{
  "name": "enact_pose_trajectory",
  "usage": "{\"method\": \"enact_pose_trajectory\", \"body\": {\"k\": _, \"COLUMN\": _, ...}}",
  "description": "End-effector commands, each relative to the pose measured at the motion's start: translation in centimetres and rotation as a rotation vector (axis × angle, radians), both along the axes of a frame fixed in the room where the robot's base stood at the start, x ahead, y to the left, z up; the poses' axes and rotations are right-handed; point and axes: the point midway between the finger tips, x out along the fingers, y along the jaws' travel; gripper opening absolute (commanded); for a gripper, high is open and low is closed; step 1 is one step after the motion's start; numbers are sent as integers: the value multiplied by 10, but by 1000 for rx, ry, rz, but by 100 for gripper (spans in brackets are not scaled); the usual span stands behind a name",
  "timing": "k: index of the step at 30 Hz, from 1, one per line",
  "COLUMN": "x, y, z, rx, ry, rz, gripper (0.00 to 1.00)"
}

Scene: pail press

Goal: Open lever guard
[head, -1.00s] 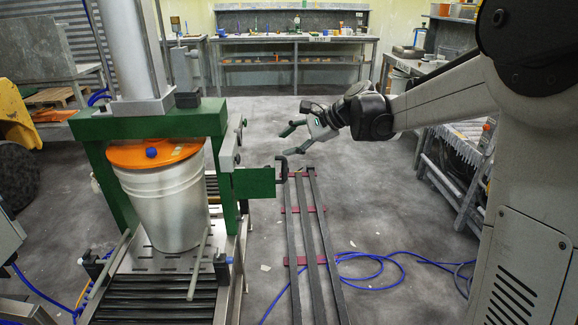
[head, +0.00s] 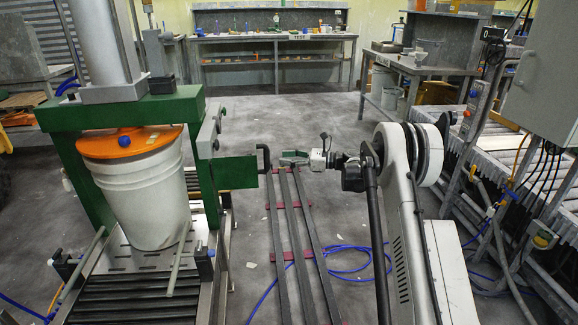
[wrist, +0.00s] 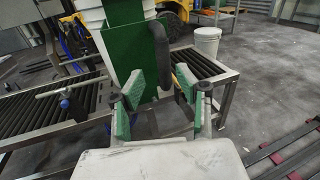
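The lever guard is a green plate (head: 236,172) on the right side of the green press frame, with a black D-shaped handle (head: 263,158) at its right edge. In the wrist view the plate (wrist: 125,48) stands ahead and to the left, and the handle (wrist: 160,52) lies ahead between the finger lines. My gripper (head: 284,158) is just right of the handle, pointing left at it. In the wrist view my gripper (wrist: 160,82) is open, its green-padded fingers apart with nothing held. The fingers look short of the handle; exact contact cannot be told.
A white pail (head: 155,205) with an orange lid (head: 130,143) stands under the press on a roller conveyor (head: 130,308). Dark rails with red crosspieces (head: 290,205) lie on the floor below my gripper. A blue hose (head: 345,262) lies beside them. Another white pail (wrist: 207,43) stands farther off.

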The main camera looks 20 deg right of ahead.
Motion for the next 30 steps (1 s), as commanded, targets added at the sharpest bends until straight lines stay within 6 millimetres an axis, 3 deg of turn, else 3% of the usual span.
{"method": "enact_pose_trajectory", "body": {"k": 3, "x": 2, "y": -6, "z": -13, "rx": 39, "ry": 16, "rz": 2, "gripper": 33}}
{"method": "enact_pose_trajectory", "body": {"k": 8, "x": 4, "y": -4, "z": -16, "rx": 53, "ry": 23, "rz": 5, "gripper": 33}}
{"method": "enact_pose_trajectory", "body": {"k": 27, "x": 37, "y": 65, "z": -15, "rx": 52, "ry": 22, "rz": 5, "gripper": 33}}
{"method": "enact_pose_trajectory", "body": {"k": 30, "x": 37, "y": 64, "z": -16, "rx": 52, "ry": 22, "rz": 3, "gripper": 23}}
